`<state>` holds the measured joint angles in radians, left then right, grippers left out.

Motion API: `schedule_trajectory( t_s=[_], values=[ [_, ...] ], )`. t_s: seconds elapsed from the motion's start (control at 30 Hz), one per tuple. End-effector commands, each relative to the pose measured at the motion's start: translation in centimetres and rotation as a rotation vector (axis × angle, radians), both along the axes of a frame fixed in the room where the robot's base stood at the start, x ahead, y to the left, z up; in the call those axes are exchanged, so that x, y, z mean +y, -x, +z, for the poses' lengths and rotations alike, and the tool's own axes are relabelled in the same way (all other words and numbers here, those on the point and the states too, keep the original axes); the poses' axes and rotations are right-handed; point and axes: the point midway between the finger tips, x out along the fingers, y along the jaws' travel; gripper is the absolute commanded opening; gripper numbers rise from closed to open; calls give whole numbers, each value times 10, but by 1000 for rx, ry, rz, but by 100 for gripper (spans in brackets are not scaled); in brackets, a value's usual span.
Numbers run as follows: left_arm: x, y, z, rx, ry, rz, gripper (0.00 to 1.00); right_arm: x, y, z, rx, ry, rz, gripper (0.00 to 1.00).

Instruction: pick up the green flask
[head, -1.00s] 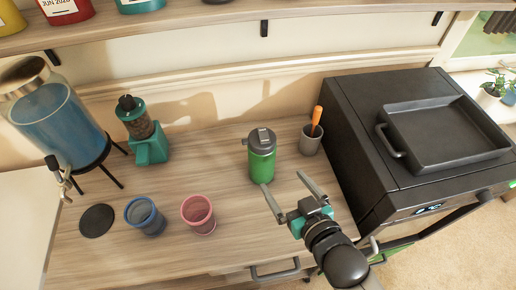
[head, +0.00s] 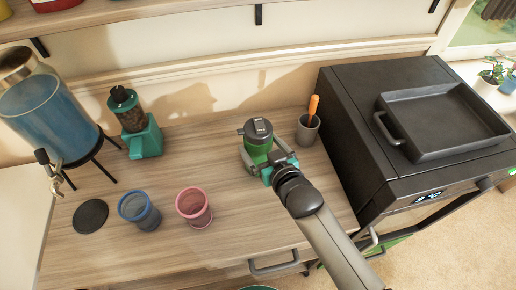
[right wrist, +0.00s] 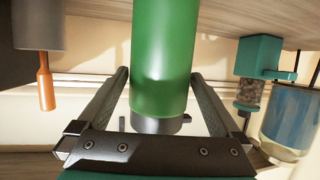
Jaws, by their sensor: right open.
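The green flask (head: 257,146) with a grey lid stands upright on the wooden counter (head: 240,225), left of the grey cup. My right gripper (head: 262,158) is at the flask, coming from the front right. In the right wrist view, which shows the scene upside down, the green flask (right wrist: 161,60) lies between the two open fingers (right wrist: 160,95). A gap shows beside the flask on each side, so the fingers do not appear to squeeze it. In the head view the gripper hides the flask's lower part. My left gripper is not in view.
A grey cup with an orange-handled tool (head: 308,130) stands close right of the flask, beside the black oven (head: 350,150). Blue (head: 139,210) and pink (head: 194,207) cups, a teal grinder (head: 145,140) and a blue dispenser (head: 50,115) are left. A shelf runs above.

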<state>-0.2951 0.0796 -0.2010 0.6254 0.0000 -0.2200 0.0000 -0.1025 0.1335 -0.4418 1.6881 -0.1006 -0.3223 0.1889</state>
Motion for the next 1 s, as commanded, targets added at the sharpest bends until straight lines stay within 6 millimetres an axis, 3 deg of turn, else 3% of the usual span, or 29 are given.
schedule_trajectory(
  t_s=[0.17, 0.47, 1.0],
  values=[
    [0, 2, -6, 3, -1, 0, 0, 7, -16, -7, 0, 0, 1, 100],
    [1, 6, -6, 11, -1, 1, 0, 8, -18, -8, 0, 0, 1, 99],
    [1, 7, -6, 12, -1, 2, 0, 8, -18, -8, 1, 1, 1, 38]
  ],
)
